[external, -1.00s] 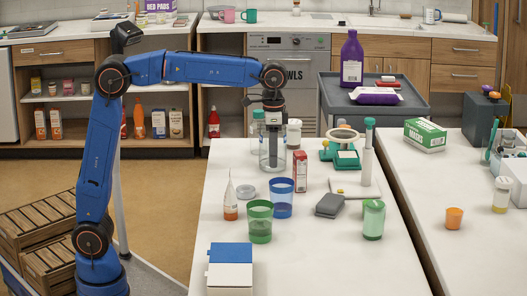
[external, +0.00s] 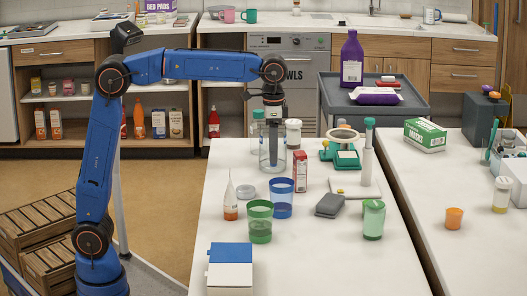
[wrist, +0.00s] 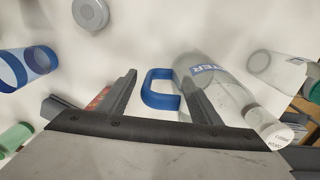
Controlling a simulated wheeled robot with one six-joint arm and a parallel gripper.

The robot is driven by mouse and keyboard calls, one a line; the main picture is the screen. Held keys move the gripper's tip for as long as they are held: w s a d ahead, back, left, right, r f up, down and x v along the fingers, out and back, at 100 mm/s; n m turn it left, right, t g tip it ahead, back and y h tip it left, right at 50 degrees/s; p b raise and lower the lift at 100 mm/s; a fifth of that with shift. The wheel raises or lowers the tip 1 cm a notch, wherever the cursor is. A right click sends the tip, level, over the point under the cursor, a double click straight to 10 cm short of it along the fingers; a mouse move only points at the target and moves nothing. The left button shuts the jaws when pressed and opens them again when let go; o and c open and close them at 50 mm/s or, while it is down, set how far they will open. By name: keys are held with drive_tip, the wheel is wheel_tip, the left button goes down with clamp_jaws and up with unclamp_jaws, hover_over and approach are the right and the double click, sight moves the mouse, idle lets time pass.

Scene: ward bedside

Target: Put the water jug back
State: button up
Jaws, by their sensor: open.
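The water jug is clear with a blue handle and blue lettering. In the wrist view, its clear body (wrist: 215,88) is right of centre, partly hidden by a finger. Its blue handle (wrist: 160,88) appears between the two fingers. In the external view the clear jug (external: 272,158) stands near the far left edge of the white table, overlapping my gripper. My gripper (external: 272,122) points down there and is open; it also shows in the wrist view (wrist: 165,85). I cannot tell whether the fingers are level with the handle or touching it.
A red-and-white carton (external: 300,172) and a white-capped bottle (external: 293,132) stand close on the right. A blue tumbler (external: 281,198), green tumbler (external: 260,222), round grey lid (external: 246,192) and orange-based bottle (external: 230,203) are nearer.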

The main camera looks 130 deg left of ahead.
wheel_tip(320, 180, up, 10)
drive_tip(key=shift+s+a+f, duration=0.1)
drive_tip(key=shift+f, duration=0.1)
drive_tip(key=shift+r, duration=0.3)
drive_tip(key=shift+d, duration=0.2)
drive_tip(key=s+d+f+m+t+y, duration=0.1)
drive_tip(key=s+d+f+m, duration=0.15)
drive_tip(key=d, duration=1.15)
drive_tip(key=s+d+f+m+t, duration=0.1)
drive_tip(key=s+d+f+m, duration=0.2)
drive_tip(key=d, duration=1.1)
drive_tip(key=s+d+f+m+t, duration=0.1)
drive_tip(key=s+d+f, duration=0.7)
drive_tip(key=f, duration=0.2)
drive_tip(key=s+d+f+m+t, duration=0.1)
drive_tip(key=s+d+f+m, duration=0.1)
drive_tip(key=s+d+f, duration=0.5)
wheel_tip(320, 180, down, 3)
drive_tip(key=shift+s+d+f+h, duration=0.1)
drive_tip(key=shift+s+d+h, duration=0.3)
drive_tip(key=shift+s, duration=0.35)
